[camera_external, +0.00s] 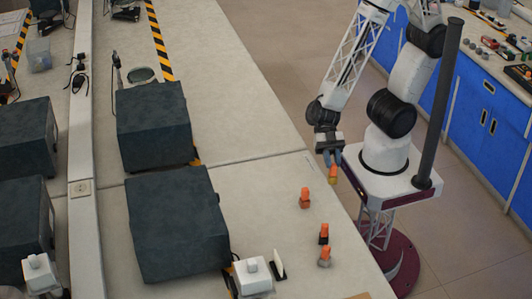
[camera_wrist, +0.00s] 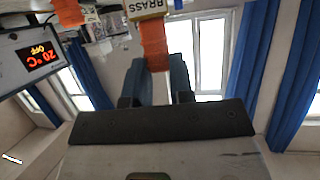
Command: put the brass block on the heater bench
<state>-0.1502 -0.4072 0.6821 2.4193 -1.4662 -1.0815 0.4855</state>
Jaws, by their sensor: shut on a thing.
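My gripper (camera_external: 332,159) is shut on the orange grip of the brass block (camera_external: 333,174), held in the air by the table's right edge, close to my base. In the wrist view my gripper's fingers (camera_wrist: 160,72) pinch the orange grip of the brass block (camera_wrist: 153,44), and its pale label reads BRASS.
Several orange-topped blocks stand on the table: one at the back (camera_external: 305,198), two nearer the front (camera_external: 323,235) (camera_external: 324,257). Large dark boxes (camera_external: 175,220) (camera_external: 152,125) fill the left. Bare tabletop (camera_external: 265,205) lies between them and the blocks.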

